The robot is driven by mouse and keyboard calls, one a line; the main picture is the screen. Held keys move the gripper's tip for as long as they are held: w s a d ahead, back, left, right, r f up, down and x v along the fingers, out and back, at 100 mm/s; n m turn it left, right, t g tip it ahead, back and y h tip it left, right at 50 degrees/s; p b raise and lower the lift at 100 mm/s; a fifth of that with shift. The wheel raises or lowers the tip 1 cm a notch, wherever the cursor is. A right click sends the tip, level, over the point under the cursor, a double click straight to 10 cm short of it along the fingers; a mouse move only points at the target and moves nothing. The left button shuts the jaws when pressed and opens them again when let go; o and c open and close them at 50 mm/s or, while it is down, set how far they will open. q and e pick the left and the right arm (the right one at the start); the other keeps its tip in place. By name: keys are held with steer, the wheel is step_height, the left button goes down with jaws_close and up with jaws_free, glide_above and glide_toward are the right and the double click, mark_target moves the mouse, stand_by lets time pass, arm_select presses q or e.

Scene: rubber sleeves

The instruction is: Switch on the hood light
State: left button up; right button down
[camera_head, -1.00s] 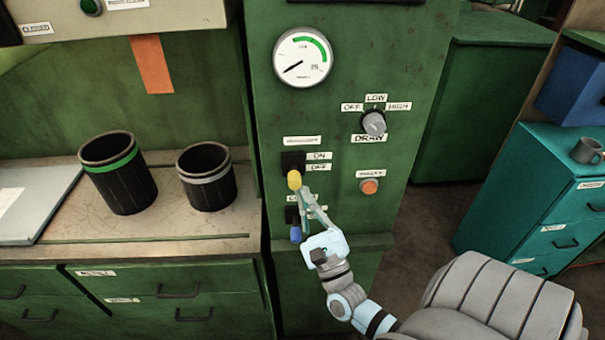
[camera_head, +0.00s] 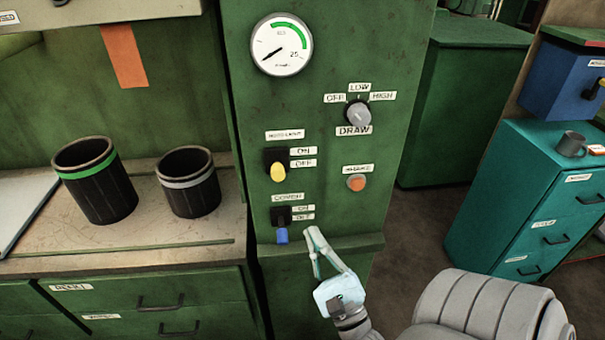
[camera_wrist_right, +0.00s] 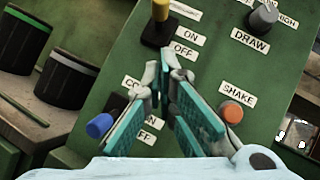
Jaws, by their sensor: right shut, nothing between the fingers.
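The hood light switch has a black base and a yellow lever (camera_head: 278,173), with ON and OFF labels at its right. In the right wrist view the yellow lever (camera_wrist_right: 160,10) points up from its base, while the blue lever on the cover switch points down. My right gripper (camera_head: 312,236) is shut and empty. It is below the hood light switch and right of the blue lever, apart from the yellow lever. Its fingertips (camera_wrist_right: 167,62) show below the switch in the wrist view. My left gripper is out of view.
The blue lever (camera_head: 282,237) is close to my gripper's left. The orange shake button (camera_head: 356,183) and grey draw knob (camera_head: 358,114) are on the same green panel, under a round gauge (camera_head: 281,45). Two black cups stand on the left worktop (camera_head: 215,228).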

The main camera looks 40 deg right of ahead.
steer(key=v, duration=0.3)
steer(key=shift+a+r+b, duration=0.1)
steer(key=shift+b, duration=0.2)
steer(key=shift+s, duration=0.1)
